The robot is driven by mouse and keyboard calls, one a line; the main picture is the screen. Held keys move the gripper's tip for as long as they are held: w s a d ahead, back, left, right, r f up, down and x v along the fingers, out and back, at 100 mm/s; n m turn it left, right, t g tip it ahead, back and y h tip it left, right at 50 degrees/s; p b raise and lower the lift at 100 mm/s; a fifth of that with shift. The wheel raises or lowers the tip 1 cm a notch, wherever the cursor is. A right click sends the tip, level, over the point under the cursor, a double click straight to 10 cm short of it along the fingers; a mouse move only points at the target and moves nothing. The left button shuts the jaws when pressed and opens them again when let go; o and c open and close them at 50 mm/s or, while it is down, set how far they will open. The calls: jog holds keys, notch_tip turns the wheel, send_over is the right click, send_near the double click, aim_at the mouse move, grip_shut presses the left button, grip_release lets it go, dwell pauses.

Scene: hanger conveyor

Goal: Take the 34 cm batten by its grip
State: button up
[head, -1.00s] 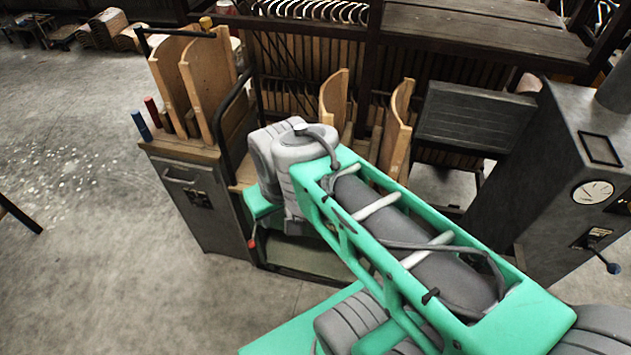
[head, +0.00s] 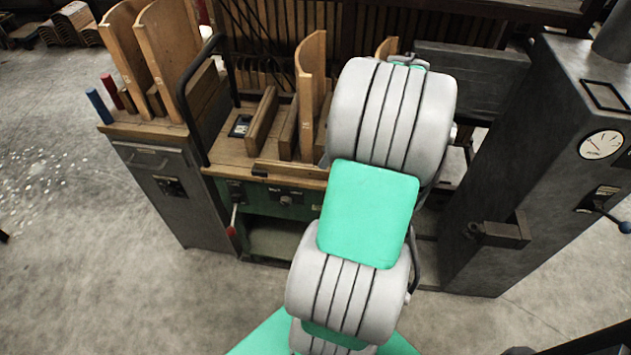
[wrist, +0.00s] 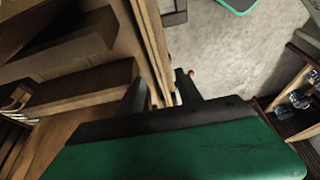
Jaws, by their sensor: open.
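I cannot tell for sure which piece is the 34 cm batten. A narrow wooden strip (head: 290,173) lies along the front edge of the wooden bench, with a small dark piece near its left end. In the wrist view light wooden strips (wrist: 148,45) run along the bench edge. My gripper (wrist: 161,94) shows there with its two dark fingers apart, over that edge. Nothing is clearly held between them. In the head view my arm hides the gripper and the right part of the bench.
Curved wooden boards (head: 168,55) stand at the left, beside a black rail (head: 184,95). Wooden blocks (head: 262,121) stand on the bench. A red-handled lever (head: 234,220) sticks out below. A dark machine with a gauge (head: 602,145) stands at the right. Floor in front is open.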

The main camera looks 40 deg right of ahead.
aim_at(316, 168)
jog(key=x, duration=0.7)
jog(key=shift+w+f+b, duration=0.25)
jog(key=shift+w+b, duration=0.05)
jog(key=shift+w, duration=0.05)
grip_shut()
